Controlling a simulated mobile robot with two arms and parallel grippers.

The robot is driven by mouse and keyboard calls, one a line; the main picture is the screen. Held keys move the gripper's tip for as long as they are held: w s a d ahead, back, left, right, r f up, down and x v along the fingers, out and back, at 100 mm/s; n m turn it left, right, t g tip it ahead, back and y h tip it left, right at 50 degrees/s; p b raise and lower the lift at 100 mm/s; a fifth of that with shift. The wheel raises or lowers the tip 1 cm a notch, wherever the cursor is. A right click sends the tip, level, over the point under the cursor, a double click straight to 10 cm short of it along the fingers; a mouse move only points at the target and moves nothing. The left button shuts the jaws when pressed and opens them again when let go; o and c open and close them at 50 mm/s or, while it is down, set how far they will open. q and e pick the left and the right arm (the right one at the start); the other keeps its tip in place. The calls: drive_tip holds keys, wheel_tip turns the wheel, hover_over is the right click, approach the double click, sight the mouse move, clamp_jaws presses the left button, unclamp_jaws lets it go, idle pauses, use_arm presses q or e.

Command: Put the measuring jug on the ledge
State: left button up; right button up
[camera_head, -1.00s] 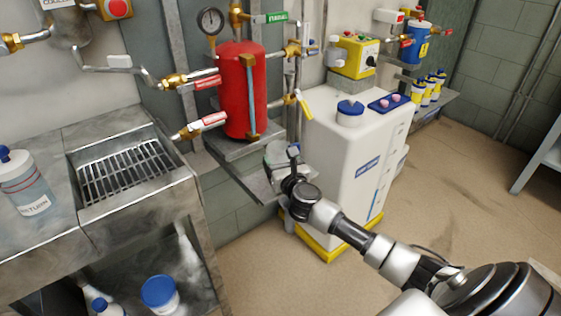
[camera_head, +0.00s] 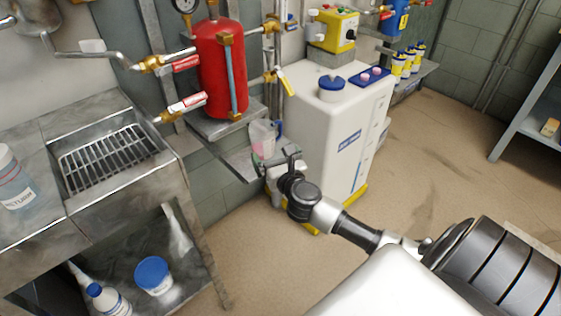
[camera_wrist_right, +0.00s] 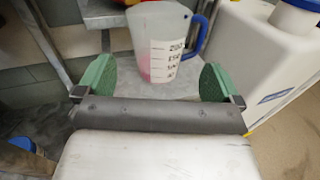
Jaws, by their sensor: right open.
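The measuring jug (camera_head: 262,139) is clear with a pinkish tint, dark markings and a blue handle. It stands upright on the narrow grey ledge (camera_head: 238,161) below the red tank. In the right wrist view the jug (camera_wrist_right: 160,42) is ahead of my right gripper (camera_wrist_right: 157,84), between the lines of its two green-padded fingers. The fingers are wide apart and hold nothing. In the head view my right gripper (camera_head: 277,167) is just in front of and below the jug, at the ledge's near end. My left gripper is not in view.
A white tank (camera_head: 335,135) with a blue-capped port stands right of the ledge. The red tank (camera_head: 222,70) and lever valves are above left. A metal sink bench (camera_head: 150,190) is at left, with bottles. The floor (camera_head: 430,160) at right is clear.

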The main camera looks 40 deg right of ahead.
drive_tip(key=s+a+f+n+g+y, duration=0.3)
drive_tip(key=s+a+n+y, duration=0.35)
drive_tip(key=a+n, duration=0.6)
drive_tip(key=s+a+f+n+g+y, duration=0.25)
drive_tip(key=s+a+n+y, duration=0.45)
drive_tip(key=n, duration=1)
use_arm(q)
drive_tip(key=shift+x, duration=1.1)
use_arm(e)
drive_tip(key=s+d+f+n+g+h, duration=0.4)
drive_tip(key=s+f+n+g+h, duration=0.5)
drive_tip(key=s+f+n, duration=0.2)
drive_tip(key=shift+s+d, duration=0.15)
drive_tip(key=shift+s, duration=1.1)
use_arm(q)
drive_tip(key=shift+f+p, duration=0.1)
drive_tip(key=shift+p, duration=0.3)
use_arm(e)
drive_tip(key=shift+n, duration=0.25)
